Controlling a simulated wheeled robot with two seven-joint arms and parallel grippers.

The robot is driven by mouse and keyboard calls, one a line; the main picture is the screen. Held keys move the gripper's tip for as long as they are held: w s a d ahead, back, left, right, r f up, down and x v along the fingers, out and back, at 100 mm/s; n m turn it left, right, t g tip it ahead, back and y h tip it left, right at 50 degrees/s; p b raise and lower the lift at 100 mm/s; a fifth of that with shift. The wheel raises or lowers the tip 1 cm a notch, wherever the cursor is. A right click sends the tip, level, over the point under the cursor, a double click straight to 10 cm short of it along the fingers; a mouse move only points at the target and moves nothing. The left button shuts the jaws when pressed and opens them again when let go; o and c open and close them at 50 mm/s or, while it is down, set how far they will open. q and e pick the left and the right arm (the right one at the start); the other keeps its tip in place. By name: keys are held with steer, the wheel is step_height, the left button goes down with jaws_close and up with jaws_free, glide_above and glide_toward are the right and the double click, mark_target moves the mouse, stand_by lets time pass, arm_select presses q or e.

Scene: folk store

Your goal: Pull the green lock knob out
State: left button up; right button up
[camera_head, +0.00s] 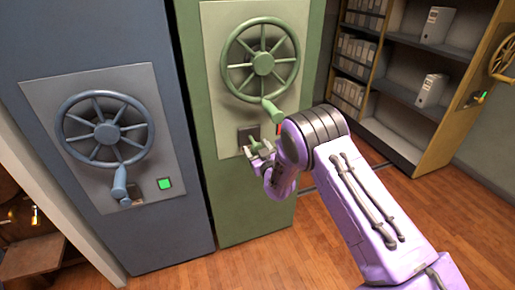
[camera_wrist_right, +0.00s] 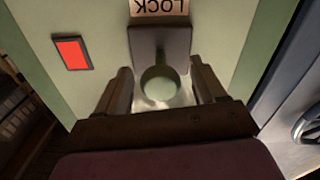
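The green lock knob (camera_wrist_right: 160,82) shows as a round end in front of a dark plate (camera_wrist_right: 160,45) under an upside-down LOCK label (camera_wrist_right: 160,7) in the right wrist view. The two fingers of my right gripper (camera_wrist_right: 161,88) stand on either side of it, with a visible gap on each side, so the gripper is open around the knob. In the head view my right gripper (camera_head: 259,150) is at the dark lock plate (camera_head: 248,134) below the green handwheel (camera_head: 263,64). The knob cannot be made out clearly there. My left gripper is not in view.
A red indicator light (camera_wrist_right: 72,53) is beside the lock plate. The handwheel's green handle (camera_head: 271,109) hangs just above my right gripper. A blue cabinet (camera_head: 60,130) with its own wheel stands to the left. A shelf (camera_head: 400,90) stands at the back right, with open wooden floor before it.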

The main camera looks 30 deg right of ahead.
steer(key=s+a, duration=0.1)
steer(key=s, duration=0.9)
steer(key=shift+s+a+b, duration=0.2)
steer(key=shift+a+b, duration=0.1)
steer(key=shift+b, duration=0.15)
steer(key=s+a+f+m+g+h+p, duration=0.15)
steer(key=s+f+m+g, duration=0.6)
steer(key=s+f, duration=1)
steer(key=s+a+f+g+p, duration=0.1)
steer(key=s+f+g, duration=0.1)
steer(key=s, duration=0.7)
steer(key=s+a+f+g, duration=0.2)
steer(key=s+g, duration=0.3)
steer(key=s, duration=0.4)
steer(key=shift+s+f+n+y+p, duration=0.15)
steer(key=shift+s+n+y+p, duration=0.2)
steer(key=shift+s+y, duration=0.1)
